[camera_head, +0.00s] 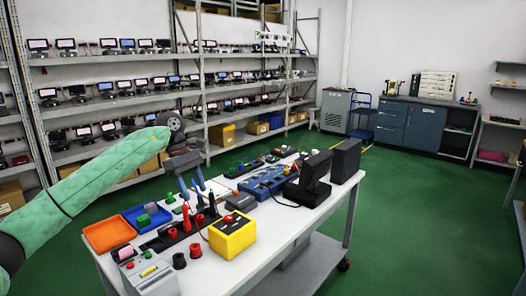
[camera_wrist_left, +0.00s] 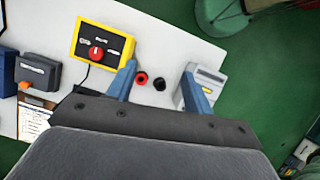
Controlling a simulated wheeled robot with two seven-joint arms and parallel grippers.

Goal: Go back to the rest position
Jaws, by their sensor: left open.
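My left gripper (camera_head: 191,190) hangs above the white table (camera_head: 262,252) in the head view, its arm reaching in from the left. Its two blue fingers stand apart with nothing between them. In the left wrist view the open gripper (camera_wrist_left: 158,82) looks down on the table, with a red socket and a black socket below and between the fingers. A yellow box with a red knob (camera_wrist_left: 97,46) lies beside one finger there; it also stands on the table in the head view (camera_head: 234,238). My right gripper is not in view.
An orange tray (camera_head: 108,236) and a blue tray (camera_head: 137,218) lie at the table's left. A grey device (camera_head: 152,275) is at the near corner. Shelves of small screens line the back wall. Green floor is clear to the right.

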